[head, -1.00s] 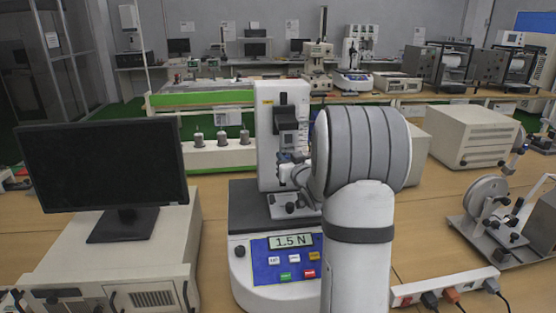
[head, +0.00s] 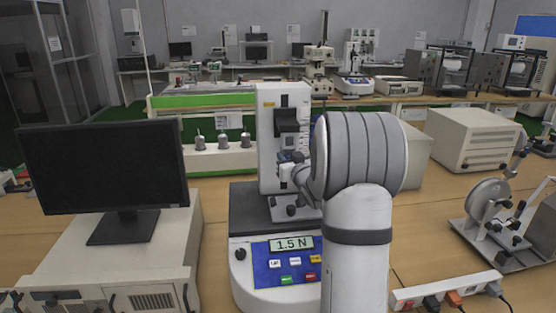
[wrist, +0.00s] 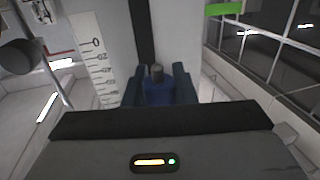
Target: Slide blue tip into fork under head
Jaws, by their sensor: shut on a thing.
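The test stand has a white column (head: 267,150) and a dark head (head: 287,122) on its front. Its display (head: 291,244) reads 1.5 N. My gripper (wrist: 158,78) is shut on a blue piece (wrist: 158,93) with a short grey end, seen between the fingers in the wrist view. The dark vertical slot (wrist: 143,30) of the column and a ruler scale (wrist: 95,55) lie beyond it. In the head view my arm hides most of the gripper, which is low in front of the column below the head. I cannot make out the fork or whether the tip touches it.
A monitor (head: 105,165) stands on a light cabinet at left. A beige box (head: 472,140) and a wheel device (head: 490,205) stand at right. A power strip (head: 445,290) with plugs lies at front right. Bare wooden bench (head: 425,225) shows between my arm and the wheel device.

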